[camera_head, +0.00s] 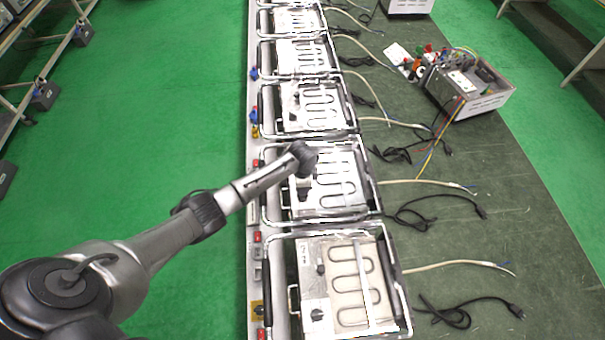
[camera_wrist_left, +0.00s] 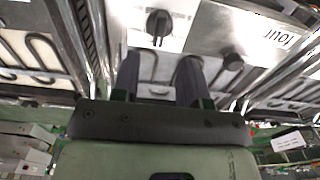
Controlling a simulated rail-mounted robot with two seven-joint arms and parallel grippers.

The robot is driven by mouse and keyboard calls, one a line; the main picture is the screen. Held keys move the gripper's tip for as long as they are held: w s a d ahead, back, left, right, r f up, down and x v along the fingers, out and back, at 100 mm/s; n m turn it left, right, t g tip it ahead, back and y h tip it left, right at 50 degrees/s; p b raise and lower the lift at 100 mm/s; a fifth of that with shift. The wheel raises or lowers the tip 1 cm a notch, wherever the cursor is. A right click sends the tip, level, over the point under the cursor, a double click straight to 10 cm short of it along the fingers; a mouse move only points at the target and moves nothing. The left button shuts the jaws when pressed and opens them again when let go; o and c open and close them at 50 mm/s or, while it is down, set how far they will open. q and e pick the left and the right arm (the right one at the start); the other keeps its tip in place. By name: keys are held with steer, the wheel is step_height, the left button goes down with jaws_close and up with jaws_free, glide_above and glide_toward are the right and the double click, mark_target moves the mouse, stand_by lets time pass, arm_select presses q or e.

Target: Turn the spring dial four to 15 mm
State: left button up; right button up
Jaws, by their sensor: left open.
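Several metal heating-element units stand in a row, with dark dials on their pale panels. My left arm reaches in from the left in the head view, its gripper (camera_head: 304,188) low over the left panel of the second-nearest unit (camera_head: 338,180). A dark dial (camera_wrist_left: 158,24) lies just beyond the fingertips, roughly in line with the gap. A second dark knob (camera_wrist_left: 232,61) is to the right. No number or dial scale is readable.
The nearest unit (camera_head: 345,285) shows a dial (camera_head: 316,314) and a smaller knob (camera_head: 320,269). Metal frame bars surround each unit. Black cables (camera_head: 455,315) lie on the dark bench at right, with an open electrical box (camera_head: 485,98) farther back.

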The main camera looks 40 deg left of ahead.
arm_select(q)
step_height(320, 180, up, 6)
stand_by(0.4)
stand_by(0.6)
steer(key=w+d+r+n+t+y, duration=0.1)
steer(key=w+d+r+n+t, duration=0.15)
steer(key=r, duration=0.35)
steer(key=w+d+r+n+t+y, duration=0.1)
steer(key=w+r+t, duration=0.15)
steer(key=r, duration=0.35)
steer(key=s+d+r+t+h+p, duration=0.1)
steer(key=s+d+r+t+p, duration=0.1)
steer(key=s+d+r+t, duration=0.45)
steer(key=s+f+n+g+p, duration=0.1)
steer(key=s+g+p, duration=0.1)
steer(key=s, duration=0.8)
steer(key=s+d+f+n+g+p, duration=0.1)
steer(key=s+f+g+p, duration=0.1)
steer(key=s, duration=0.8)
steer(key=s+f+n+g+h+p, duration=0.1)
steer(key=s+g, duration=0.3)
steer(key=s, duration=0.6)
steer(key=shift+s+d+f+p, duration=0.3)
steer(key=shift+d+f+p, duration=0.1)
steer(key=shift+f+p, duration=0.25)
